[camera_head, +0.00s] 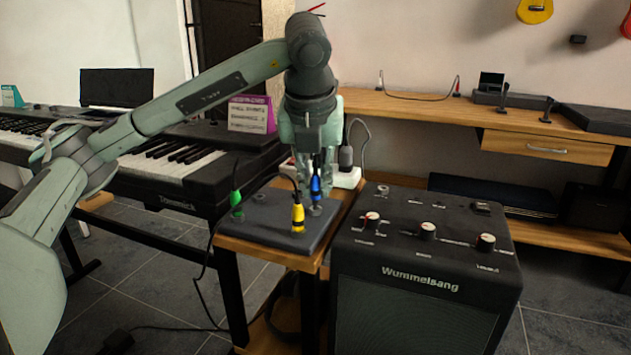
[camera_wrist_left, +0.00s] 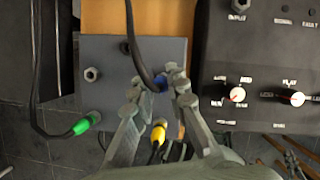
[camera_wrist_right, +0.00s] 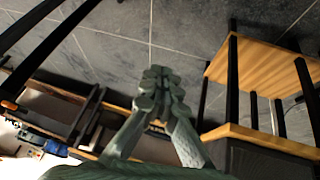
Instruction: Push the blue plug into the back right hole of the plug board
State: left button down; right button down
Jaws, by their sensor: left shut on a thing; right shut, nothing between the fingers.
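The dark grey plug board (camera_head: 262,227) lies on a small wooden stand; its top also shows in the left wrist view (camera_wrist_left: 105,62). My left gripper (camera_head: 316,176) points down over the board's back right and is shut on the blue plug (camera_head: 315,188). The plug is upright, with a metal collar just below it. The back right hole is largely hidden by plug and fingers, so I cannot tell how far the tip is in. The blue plug also shows between the fingertips in the left wrist view (camera_wrist_left: 163,84). My right gripper (camera_wrist_right: 158,90) is shut and empty, over the floor.
A yellow plug (camera_head: 297,214) stands close in front of the blue one. A green plug (camera_head: 236,200) stands at the left. A bare socket (camera_head: 259,197) is at the back left. The black amplifier (camera_head: 425,245) stands right beside the board. A keyboard (camera_head: 180,165) is at the left.

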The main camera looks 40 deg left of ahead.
pick_arm(q)
jog(key=shift+f+b, duration=0.85)
jog(key=shift+f, duration=0.15)
jog(key=c, duration=1.4)
grip_release()
jog(key=shift+f, duration=0.1)
jog(key=shift+c, duration=0.2)
jog(key=v, duration=1.2)
jog(key=shift+s, duration=0.1)
